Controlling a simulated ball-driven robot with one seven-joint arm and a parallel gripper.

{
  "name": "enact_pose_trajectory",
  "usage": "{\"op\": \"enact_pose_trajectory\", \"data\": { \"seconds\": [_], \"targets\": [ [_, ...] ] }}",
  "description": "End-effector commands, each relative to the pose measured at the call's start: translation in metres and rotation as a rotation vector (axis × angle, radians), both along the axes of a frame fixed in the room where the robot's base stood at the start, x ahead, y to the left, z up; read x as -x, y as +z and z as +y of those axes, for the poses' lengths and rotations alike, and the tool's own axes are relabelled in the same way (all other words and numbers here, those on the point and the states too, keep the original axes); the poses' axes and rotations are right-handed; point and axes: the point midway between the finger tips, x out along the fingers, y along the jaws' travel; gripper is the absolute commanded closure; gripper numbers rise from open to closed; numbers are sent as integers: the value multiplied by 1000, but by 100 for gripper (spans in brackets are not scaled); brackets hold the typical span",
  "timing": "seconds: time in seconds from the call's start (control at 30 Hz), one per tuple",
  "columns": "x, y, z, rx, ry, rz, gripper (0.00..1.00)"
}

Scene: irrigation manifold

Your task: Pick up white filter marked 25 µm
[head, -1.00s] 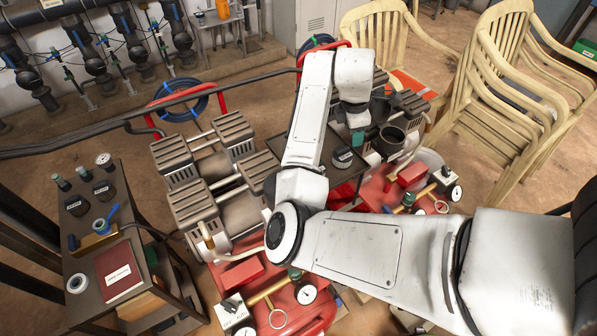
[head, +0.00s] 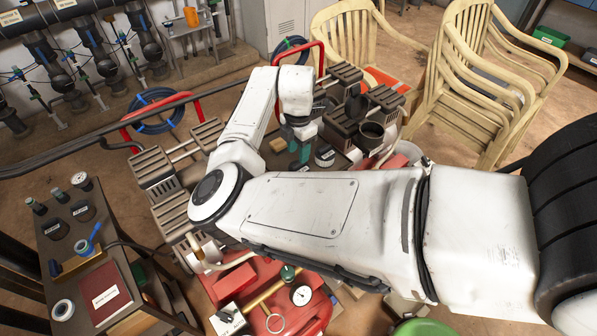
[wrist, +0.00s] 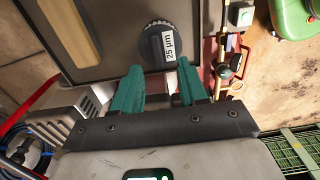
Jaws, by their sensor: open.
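A round dark filter with a white label reading 25 µm (wrist: 160,45) lies on a dark flat surface (wrist: 110,22), in the upper middle of the wrist view. Its body looks dark grey to black; only the label is white. In the head view it shows as a small dark disc (head: 324,156) just right of my gripper (head: 300,150). In the wrist view my gripper (wrist: 158,88) has teal fingers spread apart. They are empty, with the filter ahead of the fingertips and roughly between their lines. The filter's near edge is close to the fingertips; contact cannot be told.
Two dark labelled discs (head: 58,227) stand on the left table with a red book (head: 102,292). Ribbed motors (head: 153,170) and a dark pot (head: 371,135) flank the work surface. Beige chairs (head: 480,80) stand right.

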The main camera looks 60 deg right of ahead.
Motion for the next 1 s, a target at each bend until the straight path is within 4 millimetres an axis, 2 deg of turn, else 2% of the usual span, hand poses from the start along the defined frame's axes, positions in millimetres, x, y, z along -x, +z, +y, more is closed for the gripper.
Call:
{"op": "enact_pose_trajectory", "data": {
  "seconds": [0.4, 0.7, 1.0],
  "targets": [
    [-3, -49, -3, -1, -1, 0, 57],
    [-2, -52, -3, 0, -1, -1, 58],
    [-2, -52, -3, 0, -2, -1, 87]
  ]
}}
